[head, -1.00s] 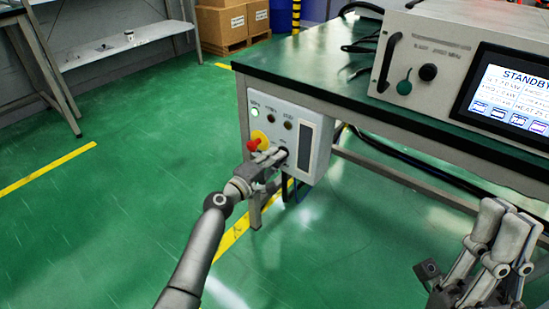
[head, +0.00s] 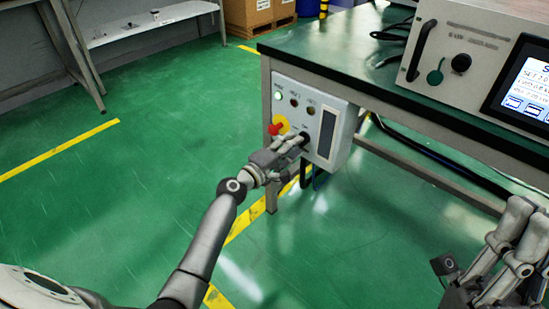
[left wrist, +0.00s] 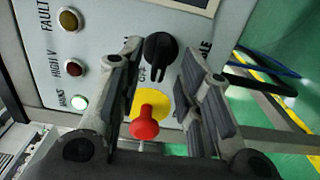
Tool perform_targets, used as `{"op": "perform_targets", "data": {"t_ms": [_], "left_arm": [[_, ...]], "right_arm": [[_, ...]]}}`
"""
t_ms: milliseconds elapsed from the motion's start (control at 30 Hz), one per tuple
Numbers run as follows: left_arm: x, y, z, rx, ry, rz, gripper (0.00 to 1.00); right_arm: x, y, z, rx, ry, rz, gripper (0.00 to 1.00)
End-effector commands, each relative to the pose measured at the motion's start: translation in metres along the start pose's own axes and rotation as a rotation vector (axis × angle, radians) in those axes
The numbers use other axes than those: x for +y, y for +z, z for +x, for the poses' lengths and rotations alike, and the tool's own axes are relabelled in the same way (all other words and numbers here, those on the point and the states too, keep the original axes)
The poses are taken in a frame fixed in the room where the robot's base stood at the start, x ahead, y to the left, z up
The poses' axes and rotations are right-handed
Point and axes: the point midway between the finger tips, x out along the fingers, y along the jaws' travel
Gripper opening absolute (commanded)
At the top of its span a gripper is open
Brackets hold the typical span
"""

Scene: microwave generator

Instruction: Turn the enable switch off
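The enable switch is a black rotary knob (left wrist: 160,50) on the grey control box (head: 340,152) at the table's side. In the left wrist view it lies between the fingertips of my left gripper (left wrist: 163,52), beside the "OFF" lettering. The fingers are open, with a visible gap on each side of the knob. In the head view my left gripper (head: 300,141) is at the box front and hides most of the knob. My right gripper (head: 522,225) is at the lower right, away from the box; its fingers overlap, so its opening is unclear.
A red emergency button (left wrist: 145,124) on a yellow base sits close to the left fingers. Indicator lamps (head: 294,102) line the box top. The green table (head: 340,55) carries the generator (head: 470,50) with its screen. Cables hang behind the box. The floor at left is clear.

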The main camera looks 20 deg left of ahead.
Motion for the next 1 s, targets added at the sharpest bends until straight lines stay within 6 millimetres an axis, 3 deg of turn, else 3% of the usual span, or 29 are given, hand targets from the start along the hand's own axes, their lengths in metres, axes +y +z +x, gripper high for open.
{"op": "perform_targets", "data": {"t_ms": [300, 500, 700, 1000], "left_arm": [[-0.002, 0.0, -0.062, 0.0, -0.004, 0.001, 0.33], [-0.001, 0.0, -0.089, 0.001, -0.002, 0.0, 0.33], [-0.001, 0.0, -0.101, 0.0, -0.001, -0.001, 0.33], [0.0, 0.0, -0.101, 0.0, -0.001, -0.001, 0.33]], "right_arm": [[0.0, 0.0, 0.0, 0.001, 0.0, -0.001, 0.0], [0.0, 0.0, 0.0, 0.001, 0.0, -0.001, 0.0], [0.0, 0.0, 0.0, 0.001, 0.0, -0.001, 0.0], [0.0, 0.0, 0.0, 0.001, 0.0, -0.001, 0.0]]}}
